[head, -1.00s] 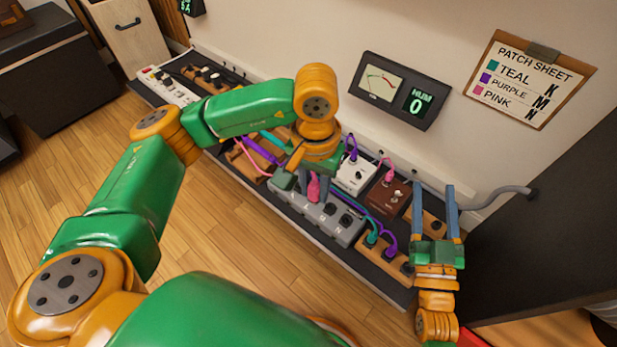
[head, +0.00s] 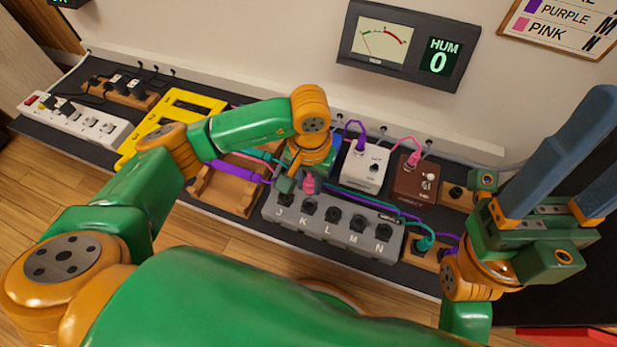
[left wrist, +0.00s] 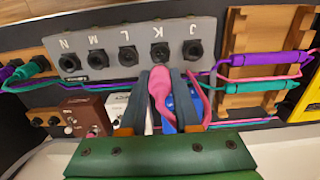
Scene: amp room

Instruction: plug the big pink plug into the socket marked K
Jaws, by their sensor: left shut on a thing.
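The big pink plug (head: 309,184) is held between the fingers of my left gripper (head: 298,182). In the left wrist view the pink plug (left wrist: 161,92) lies between the two fingers, its tip pointing at socket K (left wrist: 160,52) and just short of it in the picture; I cannot tell its height above the box. The grey socket box (head: 270,215) carries sockets J, K, L, M and N in a row. Socket K (head: 309,206) is empty and lies just in front of the plug. My right gripper (head: 575,165) is open and empty at the right.
A white pedal (head: 363,172) and a brown pedal (head: 414,186) stand behind the box. A wooden cable rack (head: 225,192) is left of it, with purple and teal cables. A teal plug (head: 425,243) sits at the right. The meter reads HUM 0 (head: 440,60).

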